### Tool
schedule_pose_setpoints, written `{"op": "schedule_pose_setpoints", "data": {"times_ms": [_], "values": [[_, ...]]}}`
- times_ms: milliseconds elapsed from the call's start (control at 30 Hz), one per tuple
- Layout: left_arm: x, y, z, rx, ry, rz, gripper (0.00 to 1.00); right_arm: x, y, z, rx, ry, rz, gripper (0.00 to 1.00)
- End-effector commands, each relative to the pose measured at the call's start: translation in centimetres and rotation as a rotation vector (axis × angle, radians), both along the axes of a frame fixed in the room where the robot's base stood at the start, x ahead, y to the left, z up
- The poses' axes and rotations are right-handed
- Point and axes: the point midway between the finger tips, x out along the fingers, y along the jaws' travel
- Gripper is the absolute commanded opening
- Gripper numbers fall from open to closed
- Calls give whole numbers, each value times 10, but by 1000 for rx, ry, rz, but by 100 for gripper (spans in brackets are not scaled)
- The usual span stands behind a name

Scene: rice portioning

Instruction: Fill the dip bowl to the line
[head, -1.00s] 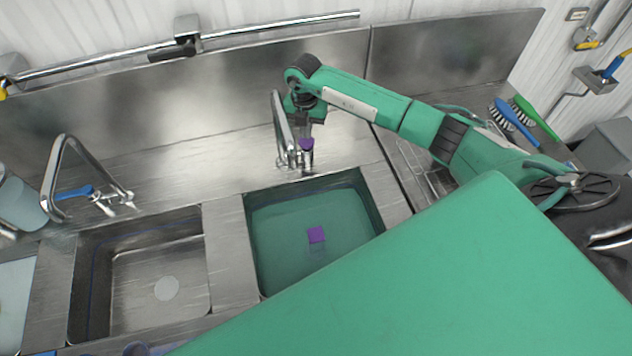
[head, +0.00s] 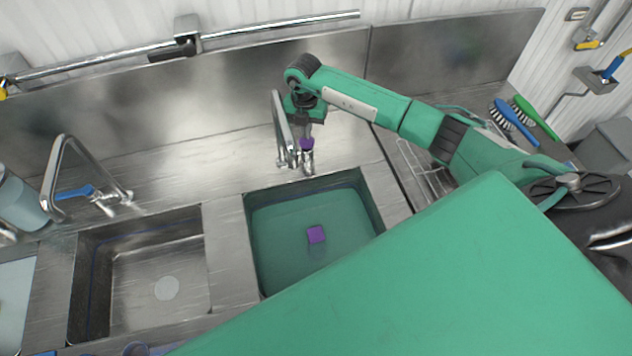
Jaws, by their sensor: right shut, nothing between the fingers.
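A sink basin (head: 252,213) in the middle of the counter holds teal-green liquid (head: 300,265). A small purple block (head: 316,234) shows in the liquid; I cannot tell whether it floats. I see no fill line in this basin. A tall bent metal tap (head: 283,125) stands behind it, with a purple part (head: 307,144) at its base. My right gripper (head: 308,136) is shut and empty, pointing down at this purple part. I cannot tell whether they touch. My left gripper is not in view.
An empty basin (head: 140,255) with a dark blue line on its wall lies to the left, with a second tap (head: 60,170) and blue lever (head: 74,192). A wire rack (head: 425,170) and brushes (head: 515,122) are at right. My own green body hides the front right.

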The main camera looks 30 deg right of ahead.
Motion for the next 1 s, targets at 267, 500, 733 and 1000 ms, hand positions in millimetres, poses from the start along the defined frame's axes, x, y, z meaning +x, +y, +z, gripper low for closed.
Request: {"op": "schedule_pose_setpoints", "data": {"times_ms": [267, 500, 733, 1000], "values": [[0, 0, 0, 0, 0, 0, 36, 0, 0, 0, 0, 0, 0, 0], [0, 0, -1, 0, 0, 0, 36, 0, 0, -2, 0, 0, 0, 0], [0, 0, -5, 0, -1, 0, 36, 0, 0, -6, 0, 0, 0, 0], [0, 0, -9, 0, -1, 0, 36, 0, 0, -12, 0, 0, 0, 0]]}}
